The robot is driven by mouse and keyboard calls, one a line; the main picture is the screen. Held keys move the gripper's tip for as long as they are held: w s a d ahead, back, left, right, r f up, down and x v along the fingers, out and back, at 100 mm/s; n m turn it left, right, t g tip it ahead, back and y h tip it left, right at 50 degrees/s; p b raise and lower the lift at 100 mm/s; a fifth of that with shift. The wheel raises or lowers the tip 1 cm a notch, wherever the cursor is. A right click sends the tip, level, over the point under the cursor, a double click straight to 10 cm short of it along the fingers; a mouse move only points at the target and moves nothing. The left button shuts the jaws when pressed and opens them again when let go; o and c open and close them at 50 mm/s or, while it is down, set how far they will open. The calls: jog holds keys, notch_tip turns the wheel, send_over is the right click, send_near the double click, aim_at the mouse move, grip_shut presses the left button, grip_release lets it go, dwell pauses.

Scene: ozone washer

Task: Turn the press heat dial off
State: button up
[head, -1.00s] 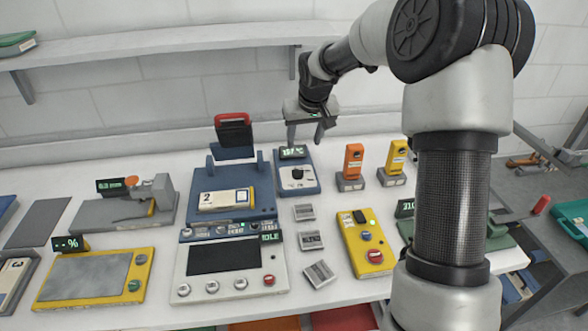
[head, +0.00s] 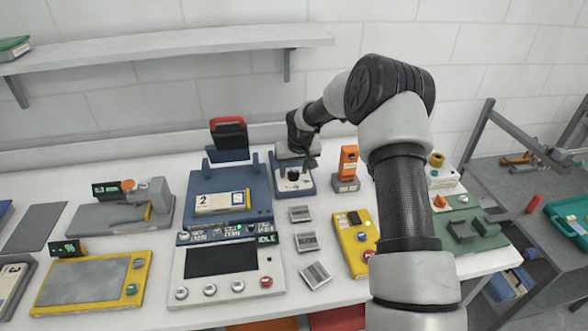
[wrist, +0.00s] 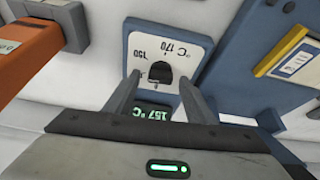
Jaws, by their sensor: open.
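The heat dial is a black knob (wrist: 160,72) on a white panel (wrist: 140,45) marked 150 and 170 °C, upside down in the wrist view. A green display (wrist: 155,113) there reads 157 °C. The panel is on a small blue control box (head: 304,190), where the knob (head: 293,176) also shows in the head view. My gripper (wrist: 161,82) is open, with one finger on each side of the knob and gaps visible; I cannot tell whether it touches. In the head view my gripper (head: 296,165) is low over the box, hiding its back part.
The blue press with a red handle (head: 228,121) stands just left of the box. An orange device (head: 348,162) stands to the right. Small grey blocks (head: 301,213) and a yellow control box (head: 349,243) are in front. A shelf (head: 160,45) runs along the wall.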

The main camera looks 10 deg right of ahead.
jog(key=shift+c, duration=0.4)
jog(key=c, duration=1)
jog(key=shift+o, duration=0.2)
jog(key=shift+n, duration=0.3)
jog(key=n, duration=0.2)
jog(key=n+y, duration=0.1)
jog(key=shift+w+d+n+y, duration=0.1)
jog(key=shift+d+n+y, duration=0.1)
jog(key=shift+n+y, duration=0.15)
jog(key=n, duration=0.2)
jog(key=n+g+y+b, duration=0.1)
jog(key=n, duration=0.1)
jog(key=shift+w+f+n+g+b, duration=0.1)
jog(key=shift+f+n+g+b, duration=0.05)
jog(key=shift+n+g+b, duration=0.15)
jog(key=n+b, duration=0.1)
jog(key=n, duration=0.1)
jog(key=n+g+y, duration=0.1)
jog(key=n, duration=0.1)
jog(key=shift+w+d+n+g+b, duration=0.1)
jog(key=shift+n+g+b, duration=0.15)
jog(key=shift+g+b, duration=0.1)
jog(key=shift+w+n+g, duration=0.1)
jog(key=shift+n+g, duration=0.55)
jog(key=shift+n, duration=1.15)
